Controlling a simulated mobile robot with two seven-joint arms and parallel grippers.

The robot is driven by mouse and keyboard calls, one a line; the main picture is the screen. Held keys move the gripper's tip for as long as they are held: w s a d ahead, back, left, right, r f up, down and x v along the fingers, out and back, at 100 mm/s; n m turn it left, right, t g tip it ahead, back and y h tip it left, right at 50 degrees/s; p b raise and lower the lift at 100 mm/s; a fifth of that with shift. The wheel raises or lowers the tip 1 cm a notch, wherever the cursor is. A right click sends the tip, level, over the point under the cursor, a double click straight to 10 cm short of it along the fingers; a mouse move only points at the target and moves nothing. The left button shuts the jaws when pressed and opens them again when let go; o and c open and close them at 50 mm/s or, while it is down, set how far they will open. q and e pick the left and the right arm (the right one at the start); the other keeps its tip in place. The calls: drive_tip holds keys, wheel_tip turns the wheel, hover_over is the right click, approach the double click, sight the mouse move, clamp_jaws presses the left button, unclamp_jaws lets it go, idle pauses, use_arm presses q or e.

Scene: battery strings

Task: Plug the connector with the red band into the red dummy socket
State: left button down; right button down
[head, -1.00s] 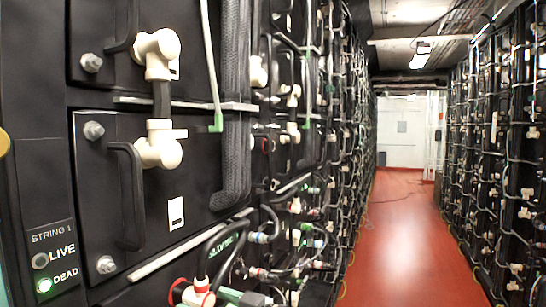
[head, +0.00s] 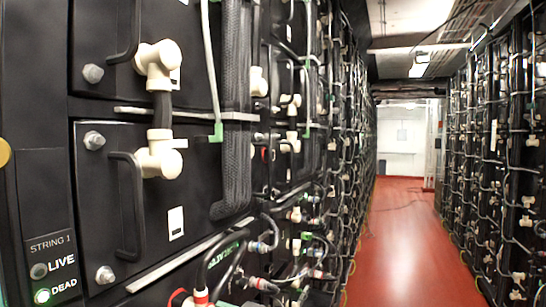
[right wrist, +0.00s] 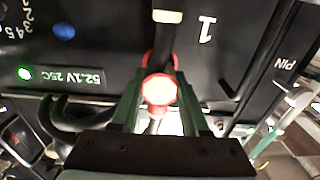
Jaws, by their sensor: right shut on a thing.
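The connector with the red band (head: 201,297) shows at the bottom edge of the head view, with a black cable looping up from it. A red ring (head: 178,298), partly cut off, lies just left of it; it may be the red dummy socket. In the right wrist view my right gripper (right wrist: 159,84) has its green fingers on both sides of a red-rimmed, pale piece (right wrist: 160,92), shut on the connector. More red shows just behind that piece. I cannot tell whether the connector touches the socket. My left gripper is not in view.
Black battery units (head: 160,200) with handles and white elbow fittings fill the left. The STRING 1 panel (head: 48,245) has a green lamp lit by DEAD. Several cables with banded connectors hang to the right.

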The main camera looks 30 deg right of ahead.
drive_tip(key=shift+s+d, duration=0.1)
drive_tip(key=shift+s+d, duration=0.3)
drive_tip(key=shift+s, duration=0.1)
drive_tip(key=shift+v, duration=1.15)
idle(0.4)
drive_tip(key=shift+b+v, duration=0.95)
drive_tip(key=shift+v, duration=1.55)
drive_tip(key=shift+r, duration=0.1)
